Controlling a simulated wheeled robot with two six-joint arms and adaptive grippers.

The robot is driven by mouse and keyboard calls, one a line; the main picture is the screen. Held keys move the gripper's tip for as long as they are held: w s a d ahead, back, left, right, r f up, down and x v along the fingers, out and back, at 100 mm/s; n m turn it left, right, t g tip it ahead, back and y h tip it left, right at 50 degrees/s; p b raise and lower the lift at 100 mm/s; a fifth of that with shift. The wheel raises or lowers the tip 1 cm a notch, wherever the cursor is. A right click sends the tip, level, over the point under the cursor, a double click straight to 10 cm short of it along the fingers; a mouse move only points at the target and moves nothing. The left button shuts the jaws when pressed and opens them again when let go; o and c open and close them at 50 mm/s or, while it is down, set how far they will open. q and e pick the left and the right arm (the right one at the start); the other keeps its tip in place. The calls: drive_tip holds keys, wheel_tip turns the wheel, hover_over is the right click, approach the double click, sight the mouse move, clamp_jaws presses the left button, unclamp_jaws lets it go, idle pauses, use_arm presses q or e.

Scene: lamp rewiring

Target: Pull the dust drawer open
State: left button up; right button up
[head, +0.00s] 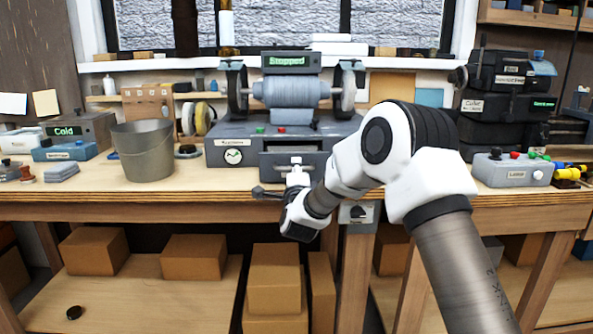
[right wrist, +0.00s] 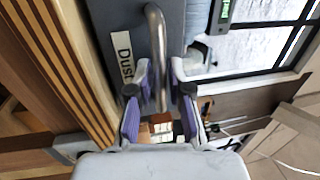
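The dust drawer (head: 278,168) is in the front of the grey bench grinder base, below the motor. In the right wrist view its grey front (right wrist: 172,15) carries a white "Dust" label (right wrist: 122,54) and a curved metal bar handle (right wrist: 156,45). My right gripper (head: 296,166) is at the drawer front. My left gripper is not in view.
The grinder (head: 290,92) above shows "Stopped". A grey bucket (head: 145,150) stands left of the base. The bench's front edge (head: 110,194) runs below the drawer.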

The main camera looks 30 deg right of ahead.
drive_tip(key=v, duration=1.2)
drive_tip(key=shift+f, duration=0.1)
